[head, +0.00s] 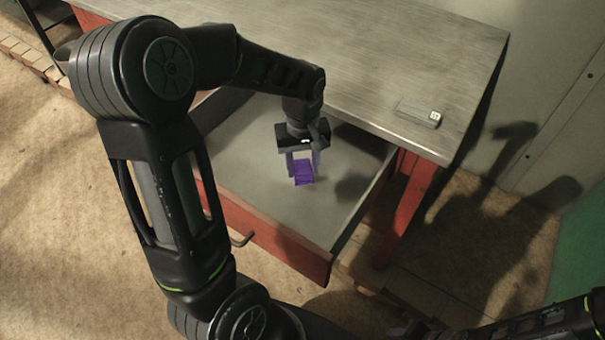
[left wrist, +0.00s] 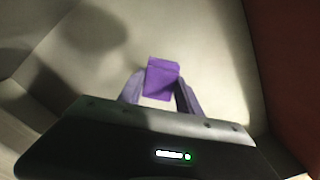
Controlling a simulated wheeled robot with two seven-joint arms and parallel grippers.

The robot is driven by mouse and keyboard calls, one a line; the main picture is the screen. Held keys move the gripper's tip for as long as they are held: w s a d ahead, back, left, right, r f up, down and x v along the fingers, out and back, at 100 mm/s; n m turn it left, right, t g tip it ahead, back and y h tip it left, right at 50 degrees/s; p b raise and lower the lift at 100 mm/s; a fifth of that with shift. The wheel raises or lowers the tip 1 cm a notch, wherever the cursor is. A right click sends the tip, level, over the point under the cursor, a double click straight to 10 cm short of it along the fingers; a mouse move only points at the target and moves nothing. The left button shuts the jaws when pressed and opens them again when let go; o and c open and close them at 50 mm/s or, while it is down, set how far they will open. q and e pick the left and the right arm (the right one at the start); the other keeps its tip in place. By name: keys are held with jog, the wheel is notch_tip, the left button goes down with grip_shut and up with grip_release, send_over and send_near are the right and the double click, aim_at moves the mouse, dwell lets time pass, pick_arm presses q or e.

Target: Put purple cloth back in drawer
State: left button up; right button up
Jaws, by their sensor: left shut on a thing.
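The purple cloth (head: 303,173) is a small folded piece between the fingers of my left gripper (head: 302,168). The gripper is shut on it and points down inside the open drawer (head: 260,148). In the left wrist view the cloth (left wrist: 161,78) shows between the two fingertips, over the pale drawer floor (left wrist: 215,60). I cannot tell whether the cloth touches the floor. The drawer has a red front with a metal handle (head: 242,240) and is otherwise empty where I see it.
The grey worktop (head: 370,60) lies above and behind the drawer, with a small grey box (head: 418,113) near its right corner. A red table leg (head: 405,205) stands right of the drawer. The floor (head: 60,220) at left is clear.

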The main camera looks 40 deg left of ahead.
aim_at(303, 168)
pick_arm(q)
jog(key=shift+f, duration=1.85)
jog(key=shift+f+b, duration=0.2)
jog(key=shift+b, duration=0.1)
jog(key=o, duration=1.2)
jog(key=shift+r, duration=0.2)
notch_tip(303, 168, up, 12)
jog(key=shift+r+p, duration=0.1)
jog(key=shift+p, duration=0.5)
